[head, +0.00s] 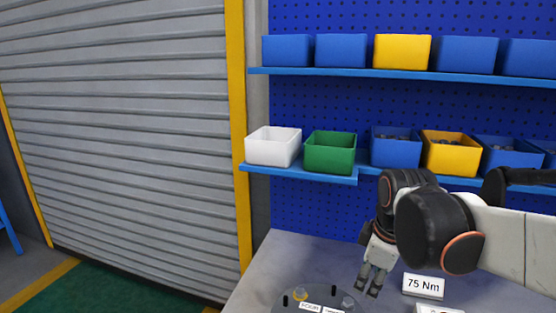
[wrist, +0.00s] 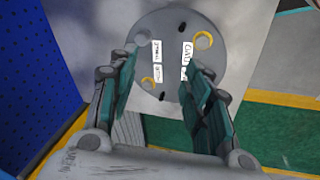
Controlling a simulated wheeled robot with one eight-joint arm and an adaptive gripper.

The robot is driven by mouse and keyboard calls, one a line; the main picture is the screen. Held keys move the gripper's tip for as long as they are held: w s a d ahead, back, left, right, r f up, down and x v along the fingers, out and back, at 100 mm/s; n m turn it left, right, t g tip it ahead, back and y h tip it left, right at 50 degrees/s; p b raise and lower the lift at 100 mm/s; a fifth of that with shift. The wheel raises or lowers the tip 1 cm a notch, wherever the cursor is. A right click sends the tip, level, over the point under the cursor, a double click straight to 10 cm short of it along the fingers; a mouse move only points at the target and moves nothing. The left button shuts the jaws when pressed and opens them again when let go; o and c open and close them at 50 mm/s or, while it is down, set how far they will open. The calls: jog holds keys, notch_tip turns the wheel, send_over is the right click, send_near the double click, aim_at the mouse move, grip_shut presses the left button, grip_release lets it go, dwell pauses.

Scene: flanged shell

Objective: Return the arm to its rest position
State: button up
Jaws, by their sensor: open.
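My gripper (head: 369,281) is open and empty above the grey table (head: 260,262), at the right of the head view. In the wrist view my gripper (wrist: 160,85) shows its two fingers spread apart, with nothing between them. Below it lies a round grey flanged shell (head: 290,301) with labels, bolts and dark pins. The flanged shell shows whole or nearly so in the wrist view (wrist: 172,72), with two yellow-ringed bolts. My arm reaches in from the right edge of the head view.
A "75 Nm" sign (head: 423,285) stands on the table near my gripper. A low shelf holds a white bin (head: 273,147), a green bin (head: 330,153) and several others. A higher shelf (head: 400,74) holds more bins. A grey shutter (head: 120,130) fills the left.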

jog(key=s+f+m+t, duration=0.1)
jog(key=s+m+t, duration=0.3)
jog(key=s+m, duration=0.7)
jog(key=shift+s+m, duration=0.3)
jog(key=shift+s, duration=0.45)
dwell(0.6)
